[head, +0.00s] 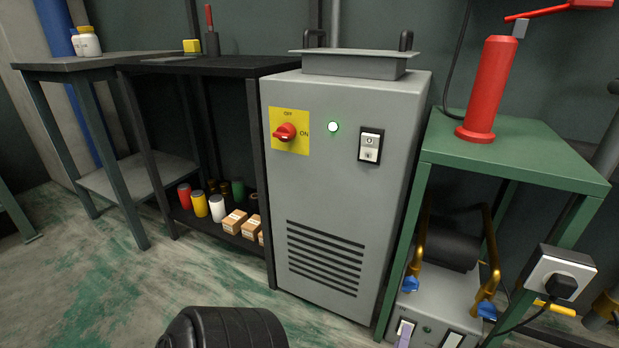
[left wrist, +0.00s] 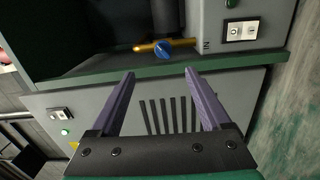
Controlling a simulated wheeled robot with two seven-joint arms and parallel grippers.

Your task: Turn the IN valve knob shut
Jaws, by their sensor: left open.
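The IN valve knob (left wrist: 162,50) is blue and sits on a brass pipe beside the IN marking in the left wrist view. In the head view the left of two blue knobs (head: 410,284), low on the grey unit under the green table, appears to be this one. My left gripper (left wrist: 160,73) is open with nothing between its purple fingers. The knob shows just beyond the gap between the fingertips, apart from them. My right gripper is in neither view.
The second blue knob (head: 487,310) is on the right brass pipe. The green table (head: 520,150), bearing a red cylinder (head: 488,90), has legs around the unit. The grey cabinet (head: 340,190) stands close on the left. A black plug sits in a white socket (head: 557,272) at right.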

